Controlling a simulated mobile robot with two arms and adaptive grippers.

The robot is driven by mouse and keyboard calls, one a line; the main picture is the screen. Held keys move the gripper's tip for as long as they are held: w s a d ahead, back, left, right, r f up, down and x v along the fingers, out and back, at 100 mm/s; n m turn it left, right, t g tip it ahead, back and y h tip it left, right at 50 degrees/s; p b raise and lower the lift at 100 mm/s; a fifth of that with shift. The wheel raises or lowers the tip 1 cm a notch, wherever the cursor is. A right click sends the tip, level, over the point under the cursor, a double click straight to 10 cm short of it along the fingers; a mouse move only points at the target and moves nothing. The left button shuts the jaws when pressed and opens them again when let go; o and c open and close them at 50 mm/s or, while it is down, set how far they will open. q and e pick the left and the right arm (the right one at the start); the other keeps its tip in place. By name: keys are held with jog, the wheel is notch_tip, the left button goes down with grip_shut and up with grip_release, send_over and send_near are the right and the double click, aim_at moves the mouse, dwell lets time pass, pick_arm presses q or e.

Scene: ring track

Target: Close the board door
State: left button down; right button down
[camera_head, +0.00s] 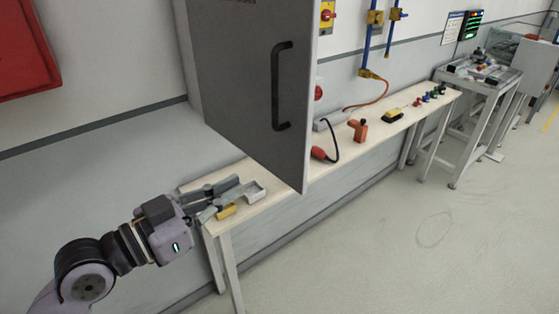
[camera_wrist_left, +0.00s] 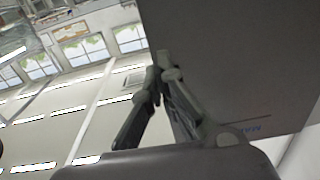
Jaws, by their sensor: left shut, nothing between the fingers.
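The board door (camera_head: 240,70) is a large grey panel standing open, swung out from the wall-mounted cabinet. Its black bar handle (camera_head: 281,86) is on the face toward me. My left gripper (camera_head: 238,186) is shut and empty, to the lower left of the door, in front of the near end of the workbench. It looks apart from the door in the head view. In the left wrist view the shut fingers (camera_wrist_left: 158,62) point up beside a dark grey panel (camera_wrist_left: 235,60), which looks like the door; contact cannot be told. My right gripper is not in view.
A red box (camera_head: 25,50) hangs at the left. The floor at the right is clear.

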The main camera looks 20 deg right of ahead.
aim_at(295, 157)
pick_arm(q)
jog(key=p+x, duration=0.4)
jog(key=x, duration=0.7)
jog(key=shift+d+r, duration=0.1)
jog(key=shift+r, duration=0.05)
jog(key=shift+w+d, duration=0.2)
jog(key=shift+d, duration=0.2)
